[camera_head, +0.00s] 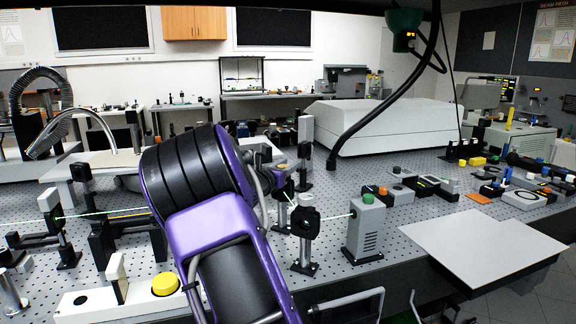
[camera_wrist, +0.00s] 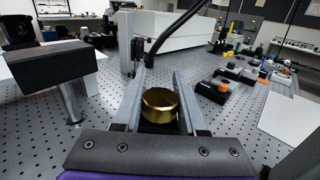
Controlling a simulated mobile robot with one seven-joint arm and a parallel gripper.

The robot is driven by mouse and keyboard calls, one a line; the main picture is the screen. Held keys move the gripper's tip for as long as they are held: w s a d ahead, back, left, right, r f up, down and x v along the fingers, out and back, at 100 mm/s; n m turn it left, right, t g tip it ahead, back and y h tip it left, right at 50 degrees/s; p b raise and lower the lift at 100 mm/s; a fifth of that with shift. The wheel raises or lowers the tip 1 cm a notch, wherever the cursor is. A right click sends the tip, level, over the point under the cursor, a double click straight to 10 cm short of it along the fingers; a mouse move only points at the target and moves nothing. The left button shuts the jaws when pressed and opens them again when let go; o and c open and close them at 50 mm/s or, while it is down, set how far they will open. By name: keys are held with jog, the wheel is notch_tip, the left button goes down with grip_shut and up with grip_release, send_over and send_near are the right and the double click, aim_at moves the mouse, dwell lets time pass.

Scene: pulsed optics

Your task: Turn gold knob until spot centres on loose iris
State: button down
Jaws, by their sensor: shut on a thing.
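The gold knob (camera_wrist: 160,104) is a short round cylinder between the two grey fingers of my gripper (camera_wrist: 161,88) in the wrist view. The fingers lie along its left and right sides, shut on it. In the head view my purple arm hides the knob and fingertips. A black iris-like mount (camera_head: 305,222) with a central hole stands upright on a post right of my arm; I cannot tell if it is the loose iris. A thin green beam shows left of my arm and between this mount and a grey box (camera_head: 367,226). Where the spot sits on the iris cannot be made out.
Posts and mounts crowd the perforated optical table (camera_head: 400,240) around my arm. A yellow button (camera_head: 165,284) is at front left. A long white housing (camera_head: 390,127) stands behind. A pale flat panel (camera_head: 482,246) lies at right. In the wrist view, a dark block (camera_wrist: 55,66) stands close left.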

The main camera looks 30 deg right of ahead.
jog(key=shift+r+m+g+p, duration=0.3)
jog(key=shift+g+p, duration=0.1)
jog(key=shift+p, duration=0.4)
jog(key=shift+s+f+m+g+h+p, duration=0.15)
jog(key=shift+s+m+g+p, duration=0.3)
jog(key=shift+m+g+p, duration=1.7)
jog(key=shift+s+f+m+g+h+p, duration=0.1)
jog(key=shift+s+m+g+p, duration=0.75)
jog(key=shift+g, duration=2.25)
jog(key=shift+s+f+m+g+h+p, duration=0.1)
jog(key=shift+f+m+g+h+p, duration=0.05)
jog(key=shift+m+g+p, duration=1.95)
jog(key=shift+s+r+m+g+y+b, duration=0.1)
jog(key=shift+m+g+y+b, duration=0.4)
jog(key=shift+g, duration=0.75)
jog(key=shift+c, duration=2.3)
grip_release()
jog(key=shift+a, duration=0.1)
